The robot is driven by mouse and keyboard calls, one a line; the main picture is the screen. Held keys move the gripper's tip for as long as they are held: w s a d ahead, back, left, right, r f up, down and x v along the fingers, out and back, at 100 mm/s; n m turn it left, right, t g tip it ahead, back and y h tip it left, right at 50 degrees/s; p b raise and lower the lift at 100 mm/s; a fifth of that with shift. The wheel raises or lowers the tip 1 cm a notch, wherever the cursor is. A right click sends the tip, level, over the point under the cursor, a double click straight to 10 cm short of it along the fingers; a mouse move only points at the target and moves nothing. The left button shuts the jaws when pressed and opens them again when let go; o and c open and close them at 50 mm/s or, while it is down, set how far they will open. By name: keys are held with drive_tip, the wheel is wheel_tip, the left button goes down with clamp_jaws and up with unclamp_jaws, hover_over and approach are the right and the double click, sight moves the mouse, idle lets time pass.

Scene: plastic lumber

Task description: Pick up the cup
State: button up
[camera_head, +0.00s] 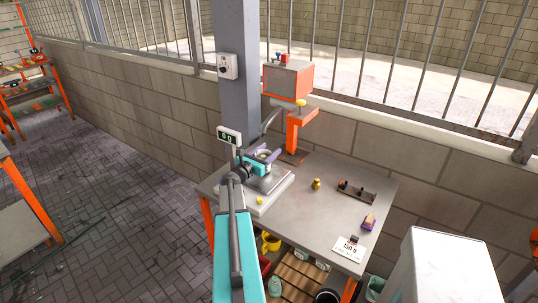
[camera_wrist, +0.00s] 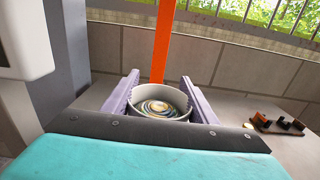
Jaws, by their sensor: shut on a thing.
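The cup (camera_wrist: 160,104) is a round, pale grey vessel with an open top, seen from above in the wrist view. Something with coloured swirls and a pale middle shows inside it. My gripper (camera_wrist: 160,98) has its two purple fingers against the cup's left and right sides, shut on it. In the head view, my gripper (camera_head: 266,155) is over the scale (camera_head: 268,190) at the table's back left, and the cup's pale rim (camera_head: 264,153) shows between the fingers. I cannot tell whether the cup's base touches the scale.
A grey post (camera_head: 237,60) with a display (camera_head: 229,136) and an orange stand (camera_head: 293,135) are close to my gripper. The table's middle is clear.

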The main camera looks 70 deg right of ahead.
drive_tip(key=shift+r, duration=0.35)
drive_tip(key=s+a+r+b, duration=0.1)
drive_tip(key=a+r+b, duration=0.2)
drive_tip(key=a, duration=1.2)
drive_tip(key=shift+s+a+r, duration=0.15)
drive_tip(key=shift+s+a, duration=0.05)
drive_tip(key=shift+a, duration=0.2)
